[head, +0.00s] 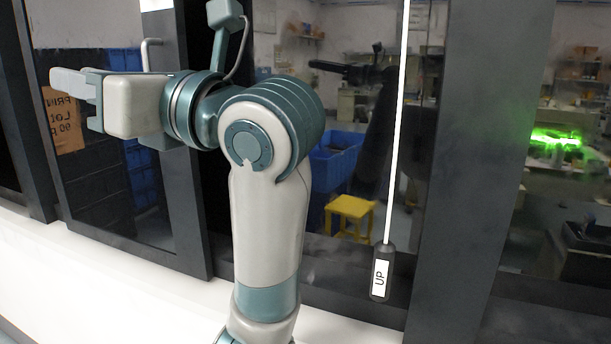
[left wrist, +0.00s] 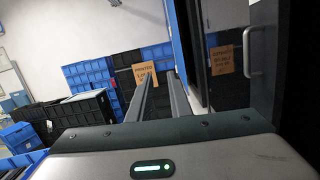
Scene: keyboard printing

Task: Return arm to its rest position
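My left arm rises through the middle of the head view and bends to the left. My left gripper (head: 76,88) is at the upper left, in front of a dark-framed glass door (head: 110,215). In the left wrist view the two fingers of my left gripper (left wrist: 162,78) stand apart with nothing between them. A door handle (left wrist: 250,52) is to their right in that view, apart from them. The handle (head: 150,54) also shows behind the gripper in the head view. My right gripper is not in view.
A white rod with a dark grip marked UP (head: 380,275) hangs right of my arm. A white ledge (head: 120,285) runs below the dark frames. Blue and black bins (left wrist: 90,72) are stacked by a wall. An orange sign (left wrist: 144,73) shows beyond the fingers.

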